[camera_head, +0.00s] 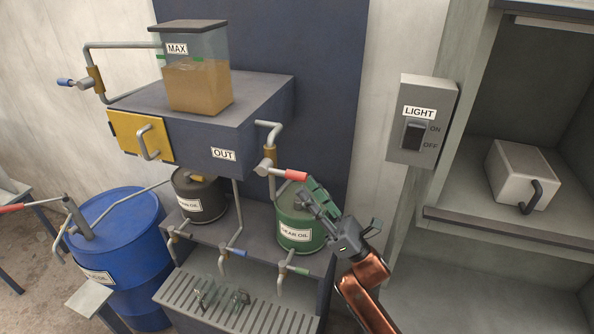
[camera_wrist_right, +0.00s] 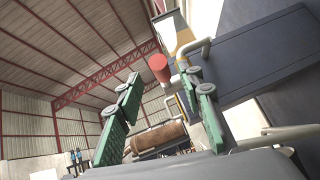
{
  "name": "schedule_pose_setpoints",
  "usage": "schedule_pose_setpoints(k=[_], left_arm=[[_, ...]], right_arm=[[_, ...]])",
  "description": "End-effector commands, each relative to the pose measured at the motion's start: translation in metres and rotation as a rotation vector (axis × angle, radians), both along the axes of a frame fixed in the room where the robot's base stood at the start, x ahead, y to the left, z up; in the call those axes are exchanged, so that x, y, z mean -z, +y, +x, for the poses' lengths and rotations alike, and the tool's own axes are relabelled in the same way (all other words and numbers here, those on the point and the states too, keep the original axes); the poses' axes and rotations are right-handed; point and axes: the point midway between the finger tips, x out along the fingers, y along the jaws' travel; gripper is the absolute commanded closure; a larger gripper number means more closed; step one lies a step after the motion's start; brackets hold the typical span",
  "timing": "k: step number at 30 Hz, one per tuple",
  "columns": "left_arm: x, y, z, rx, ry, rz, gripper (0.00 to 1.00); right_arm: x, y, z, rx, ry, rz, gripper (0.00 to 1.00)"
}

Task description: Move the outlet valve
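The outlet valve (camera_head: 268,167) sits on the grey pipe to the right of the OUT label (camera_head: 223,155). Its red handle (camera_head: 296,175) points right, toward my right gripper. My right gripper (camera_head: 314,193) has green fingers and is close to the handle's end, in front of the green drum. In the right wrist view the fingers (camera_wrist_right: 152,110) are spread apart and empty. The round red handle end (camera_wrist_right: 158,63) shows beyond them, in line with the gap. I cannot tell the exact distance. My left gripper is not in view.
The MAX tank (camera_head: 197,85) with brown liquid stands on a dark box. A green GEAR OIL drum (camera_head: 300,222) is just below the valve. A light switch panel (camera_head: 421,120) and a shelf with a white box (camera_head: 520,172) are at the right.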

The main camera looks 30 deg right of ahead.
Motion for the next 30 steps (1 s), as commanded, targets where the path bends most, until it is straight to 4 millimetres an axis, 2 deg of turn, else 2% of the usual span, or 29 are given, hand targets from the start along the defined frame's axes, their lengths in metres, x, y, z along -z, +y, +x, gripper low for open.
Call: schedule_pose_setpoints(k=[1, 3, 9, 21, 30], left_arm=[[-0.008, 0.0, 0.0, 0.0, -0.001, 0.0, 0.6], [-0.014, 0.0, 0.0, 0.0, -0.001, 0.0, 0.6], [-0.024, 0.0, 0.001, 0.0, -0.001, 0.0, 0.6], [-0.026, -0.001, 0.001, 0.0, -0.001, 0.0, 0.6], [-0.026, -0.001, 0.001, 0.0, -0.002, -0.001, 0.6]], right_arm=[[-0.011, 0.004, 0.005, -0.002, -0.002, -0.001, 0.66], [-0.019, 0.007, 0.013, -0.002, -0.001, 0.001, 0.66], [-0.033, 0.015, 0.028, -0.001, 0.002, 0.002, 0.66], [-0.035, 0.018, 0.033, 0.0, 0.004, 0.002, 0.66], [-0.035, 0.018, 0.033, -0.001, 0.005, 0.003, 0.87]])
